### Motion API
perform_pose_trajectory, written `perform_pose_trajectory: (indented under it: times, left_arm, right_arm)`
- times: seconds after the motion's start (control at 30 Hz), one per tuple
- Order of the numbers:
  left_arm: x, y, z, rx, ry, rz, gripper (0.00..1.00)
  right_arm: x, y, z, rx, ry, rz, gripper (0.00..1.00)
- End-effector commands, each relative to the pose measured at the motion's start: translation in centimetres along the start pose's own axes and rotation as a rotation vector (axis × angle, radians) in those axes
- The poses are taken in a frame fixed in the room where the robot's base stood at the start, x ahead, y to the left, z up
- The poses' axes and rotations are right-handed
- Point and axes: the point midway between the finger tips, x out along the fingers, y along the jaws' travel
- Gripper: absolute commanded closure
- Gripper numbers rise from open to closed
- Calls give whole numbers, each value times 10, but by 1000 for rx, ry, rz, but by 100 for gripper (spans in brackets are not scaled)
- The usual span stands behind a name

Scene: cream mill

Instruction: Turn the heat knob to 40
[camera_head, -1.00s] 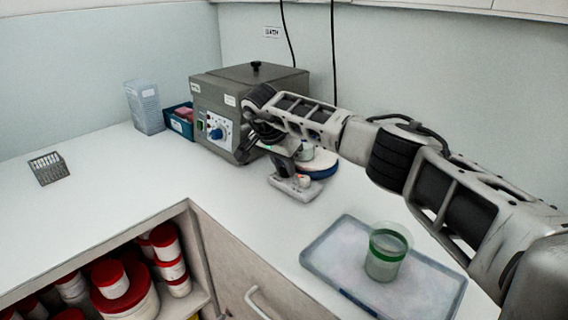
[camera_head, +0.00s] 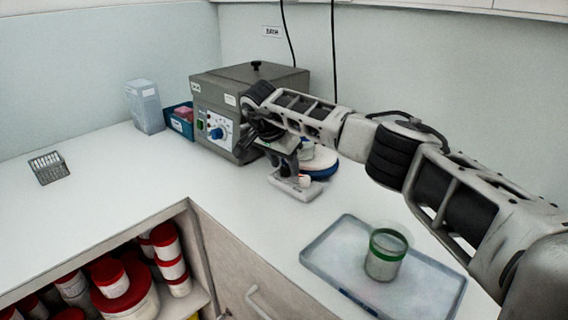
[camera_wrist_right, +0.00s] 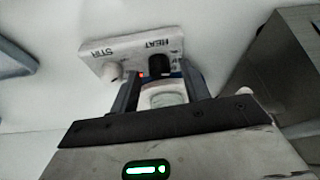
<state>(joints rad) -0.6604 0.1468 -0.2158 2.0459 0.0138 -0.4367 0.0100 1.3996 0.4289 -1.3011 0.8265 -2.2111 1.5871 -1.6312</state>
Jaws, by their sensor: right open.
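The hotplate stirrer (camera_head: 291,188) is a white unit beside the grey water bath, its control panel facing the front of the counter. In the right wrist view its panel (camera_wrist_right: 118,62) appears upside down, with the words STIR and HEAT. A small red light shows by the heat knob. My right gripper (camera_wrist_right: 158,76) is open, its fingers on either side of the heat knob's line; I cannot tell whether they touch it. In the head view my right gripper (camera_head: 286,163) hides that knob. My left gripper is out of view.
The grey water bath (camera_head: 225,95) with its own blue knob (camera_head: 217,132) stands just left of my right gripper. A pale vessel (camera_head: 306,150) is on the stirrer's round plate. A tray (camera_head: 430,297) holds a green-banded beaker (camera_head: 385,268). The left counter is mostly clear.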

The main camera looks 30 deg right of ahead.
Motion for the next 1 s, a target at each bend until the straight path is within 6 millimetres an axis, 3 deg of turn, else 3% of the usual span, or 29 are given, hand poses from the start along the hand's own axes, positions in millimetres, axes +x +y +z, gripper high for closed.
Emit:
perform_pose_trajectory:
  times: [0.6,0.8,1.0]
  left_arm:
    - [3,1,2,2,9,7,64]
    - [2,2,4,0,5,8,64]
    - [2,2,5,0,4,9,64]
  right_arm:
    - [-131,0,-1,1,3,-5,54]
    - [-151,0,0,0,1,-3,54]
    - [-155,0,0,0,1,-2,54]
